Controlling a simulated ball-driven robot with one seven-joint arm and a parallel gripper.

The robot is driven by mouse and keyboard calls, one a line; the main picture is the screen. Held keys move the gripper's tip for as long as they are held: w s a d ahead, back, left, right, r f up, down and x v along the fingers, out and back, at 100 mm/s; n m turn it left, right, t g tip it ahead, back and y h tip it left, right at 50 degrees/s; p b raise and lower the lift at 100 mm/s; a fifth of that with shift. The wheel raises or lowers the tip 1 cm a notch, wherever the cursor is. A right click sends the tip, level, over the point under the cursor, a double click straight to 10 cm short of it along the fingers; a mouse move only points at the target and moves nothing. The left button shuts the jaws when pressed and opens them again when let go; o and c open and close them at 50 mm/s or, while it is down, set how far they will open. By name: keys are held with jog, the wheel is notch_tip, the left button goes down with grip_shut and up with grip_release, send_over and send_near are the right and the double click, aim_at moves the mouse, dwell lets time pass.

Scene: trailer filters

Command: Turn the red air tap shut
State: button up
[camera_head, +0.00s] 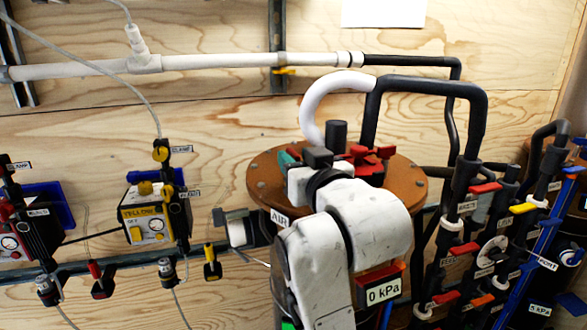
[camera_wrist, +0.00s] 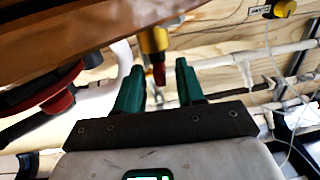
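In the wrist view my gripper (camera_wrist: 158,72) is open, its two green fingers spread apart. A yellow fitting with a red tip (camera_wrist: 158,76) shows between the fingertips in the picture, beside the brown lid; it looks like the red air tap, but I cannot be sure. I cannot tell whether it lies between the fingers or beyond them. No finger visibly touches it. In the head view my arm reaches up over the brown round lid (camera_head: 262,172), and a green finger (camera_head: 287,158) shows at its left. The AIR label (camera_head: 280,218) is on the lid's front edge.
Red parts (camera_head: 372,158) stand on the lid, right of my wrist. A white pipe (camera_head: 90,68) runs along the plywood wall. Black pipes with red and yellow levers (camera_head: 464,248) crowd the right. A 0 kPa display (camera_head: 382,291) is beside my arm. A yellow box (camera_head: 148,222) hangs left.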

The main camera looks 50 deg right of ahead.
jog(key=shift+x, duration=1.2)
jog(key=shift+c, duration=0.4)
grip_shut()
